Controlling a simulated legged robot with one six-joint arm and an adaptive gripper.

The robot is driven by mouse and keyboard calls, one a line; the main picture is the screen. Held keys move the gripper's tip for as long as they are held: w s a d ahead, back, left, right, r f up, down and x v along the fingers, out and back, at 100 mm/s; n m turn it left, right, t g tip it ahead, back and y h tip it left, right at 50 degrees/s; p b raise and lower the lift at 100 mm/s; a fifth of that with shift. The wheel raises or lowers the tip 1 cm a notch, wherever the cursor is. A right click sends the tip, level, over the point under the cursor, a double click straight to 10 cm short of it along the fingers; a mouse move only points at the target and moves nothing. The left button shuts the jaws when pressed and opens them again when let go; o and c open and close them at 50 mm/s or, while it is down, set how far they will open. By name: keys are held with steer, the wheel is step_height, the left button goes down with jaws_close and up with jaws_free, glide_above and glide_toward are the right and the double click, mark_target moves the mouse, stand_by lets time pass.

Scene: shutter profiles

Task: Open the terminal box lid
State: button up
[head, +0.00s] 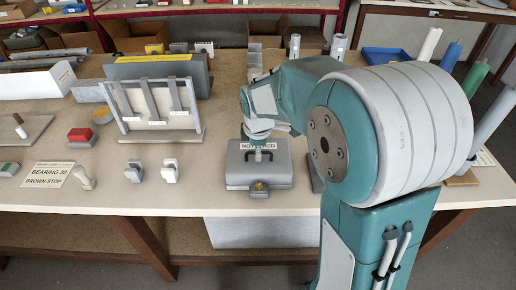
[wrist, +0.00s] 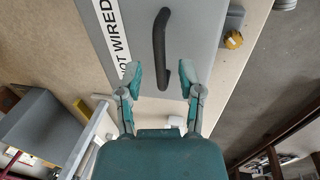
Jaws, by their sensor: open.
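The grey terminal box (head: 240,177) stands near the table's front edge, its lid looking closed. The lid (wrist: 203,25) carries a white label (wrist: 118,38), partly cut off, reading "NOT WIRED". A black bar handle (wrist: 160,45) runs along the lid. A brass-yellow knob (head: 259,187) sits at the box's front and also shows in the wrist view (wrist: 233,40). My gripper (wrist: 161,68) is open and empty above the lid. In the wrist picture the handle's near end lies between the fingertips; I cannot tell the height gap. In the head view my gripper (head: 258,138) partly hides the lid's back.
A rack with upright strips (head: 158,105) stands left of the box. A grey case (head: 160,72) is behind. The table's front edge is close.

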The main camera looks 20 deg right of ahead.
jaws_close()
